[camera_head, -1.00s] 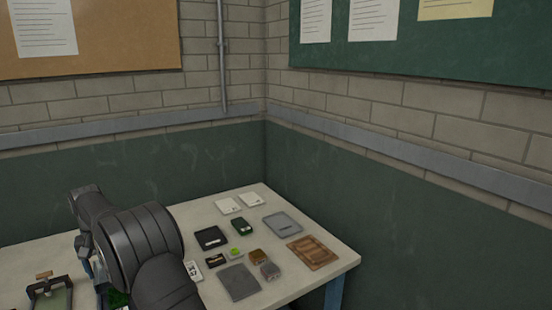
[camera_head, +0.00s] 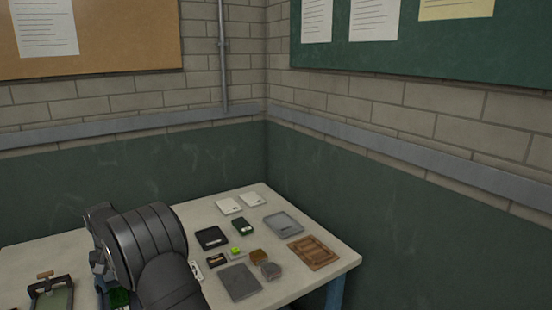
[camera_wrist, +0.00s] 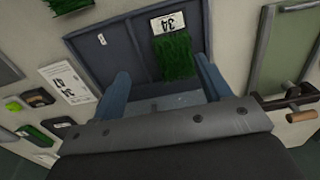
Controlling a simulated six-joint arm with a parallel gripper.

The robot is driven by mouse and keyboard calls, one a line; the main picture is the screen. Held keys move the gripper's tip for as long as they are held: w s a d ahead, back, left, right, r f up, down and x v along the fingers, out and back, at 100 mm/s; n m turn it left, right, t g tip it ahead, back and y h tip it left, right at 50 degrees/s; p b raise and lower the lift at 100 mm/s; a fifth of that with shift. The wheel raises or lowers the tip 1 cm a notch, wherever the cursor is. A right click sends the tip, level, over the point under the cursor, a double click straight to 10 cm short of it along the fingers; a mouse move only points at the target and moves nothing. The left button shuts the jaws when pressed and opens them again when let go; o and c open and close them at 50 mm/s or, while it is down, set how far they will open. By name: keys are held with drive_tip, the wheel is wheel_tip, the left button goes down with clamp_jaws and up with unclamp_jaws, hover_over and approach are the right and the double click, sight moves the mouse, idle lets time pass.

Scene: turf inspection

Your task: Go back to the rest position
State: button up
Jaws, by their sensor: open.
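My gripper (camera_wrist: 162,82) shows in the wrist view with its two blue-grey fingers spread apart and nothing between them. It points down over a dark grey divided tray (camera_wrist: 120,50) on the table. A green turf piece (camera_wrist: 176,57) lies in the tray's right part, below a white card marked 34 (camera_wrist: 168,22). The gripper is apart from both, towards the near side. In the head view my dark arm covers the tray's place, and the gripper's fingers are hidden there.
The pale table (camera_head: 300,273) carries a grey tray (camera_head: 283,223), a brown wooden tray (camera_head: 313,252), a black tray (camera_head: 211,238), a grey plate (camera_head: 239,281) and small blocks. A clamp-like fixture (camera_head: 50,292) stands at left. Walls rise behind and at right. The air above the table's right half is clear.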

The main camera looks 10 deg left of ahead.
drive_tip(key=w+d+r, duration=0.5)
drive_tip(key=d+r, duration=0.1)
drive_tip(key=d, duration=0.3)
drive_tip(key=w+d+f, duration=0.1)
drive_tip(key=w+d, duration=0.1)
drive_tip(key=d, duration=2.3)
drive_tip(key=shift+s+a+f, duration=0.25)
drive_tip(key=shift+a+f, duration=0.75)
drive_tip(key=shift+a, duration=0.65)
drive_tip(key=shift+s+a+f, duration=0.3)
drive_tip(key=shift+a+f, duration=0.65)
drive_tip(key=shift+a, duration=0.75)
drive_tip(key=shift+s+a+f, duration=0.25)
drive_tip(key=shift+a+f, duration=0.75)
drive_tip(key=shift+a, duration=0.65)
drive_tip(key=o, duration=0.6)
drive_tip(key=shift+o, duration=0.2)
